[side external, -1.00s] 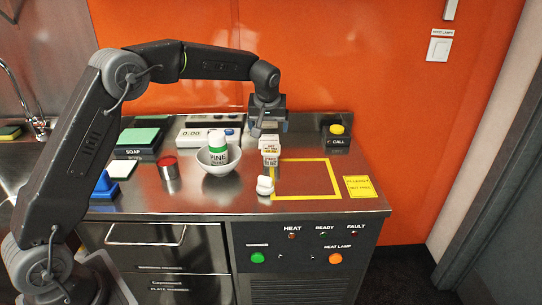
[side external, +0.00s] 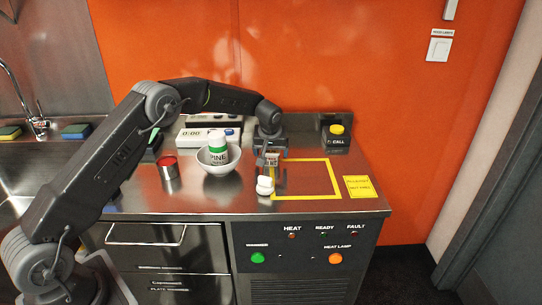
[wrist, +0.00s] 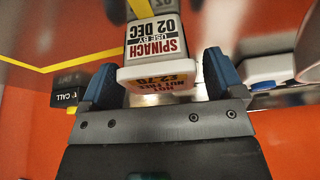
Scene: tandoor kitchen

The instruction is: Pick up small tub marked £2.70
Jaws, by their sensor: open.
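The small tub marked £2.70 (wrist: 157,55) has a white lid edge with a price label and a side label reading SPINACH, use by 02 DEC. It stands on the steel counter near the left side of the yellow outline, and shows partly hidden in the side view (side external: 273,160). My gripper (side external: 271,157) is low over it, pointing down. In the wrist view my gripper (wrist: 160,72) is open, with one blue-lined finger on each side of the tub.
A CALL button box (side external: 337,138) stands behind. The yellow-outlined area (side external: 336,176) is clear.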

